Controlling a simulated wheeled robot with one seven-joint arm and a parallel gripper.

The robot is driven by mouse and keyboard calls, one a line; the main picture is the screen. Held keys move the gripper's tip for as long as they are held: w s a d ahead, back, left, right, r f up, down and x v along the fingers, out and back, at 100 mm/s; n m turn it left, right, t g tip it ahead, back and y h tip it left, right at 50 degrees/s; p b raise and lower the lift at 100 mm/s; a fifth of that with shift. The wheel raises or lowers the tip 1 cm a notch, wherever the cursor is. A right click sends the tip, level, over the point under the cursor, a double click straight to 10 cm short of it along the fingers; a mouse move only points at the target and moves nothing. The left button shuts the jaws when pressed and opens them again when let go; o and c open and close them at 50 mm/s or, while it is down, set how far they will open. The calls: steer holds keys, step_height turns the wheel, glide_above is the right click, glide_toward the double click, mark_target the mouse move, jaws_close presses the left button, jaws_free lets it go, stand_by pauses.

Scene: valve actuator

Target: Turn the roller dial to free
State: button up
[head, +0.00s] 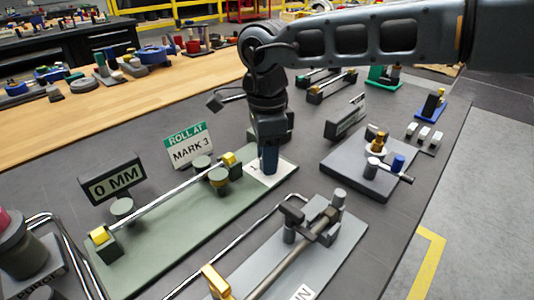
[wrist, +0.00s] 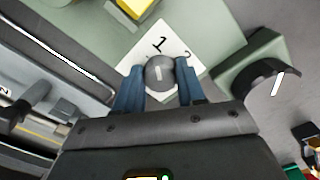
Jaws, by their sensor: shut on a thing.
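A grey round dial knob (wrist: 160,73) with a short white pointer line sits on a white plate (wrist: 150,45) in the wrist view. The plate shows a "1" above the knob and part of another mark to its right; the rest is hidden. My gripper (wrist: 158,82) is shut on this knob, one blue finger on each side. In the head view my gripper (head: 268,160) reaches down to the white plate (head: 283,168) at the far end of the green base (head: 165,235). The knob is hidden there by the fingers. No "free" label is readable.
A "0 MM" display (head: 112,185) and a "ROLL AT MARK 3" sign (head: 188,145) stand behind the green base. A silver rod with yellow blocks runs along it. A grey lever fixture (head: 320,220) stands in front.

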steer(key=n, duration=0.6)
steer(key=shift+n, duration=0.3)
stand_by(0.4)
steer(key=o, duration=1.1)
steer(key=shift+s, duration=0.1)
steer(key=shift+c, duration=0.2)
steer(key=shift+r, duration=0.1)
step_height(320, 180, up, 8)
steer(key=shift+f, duration=0.15)
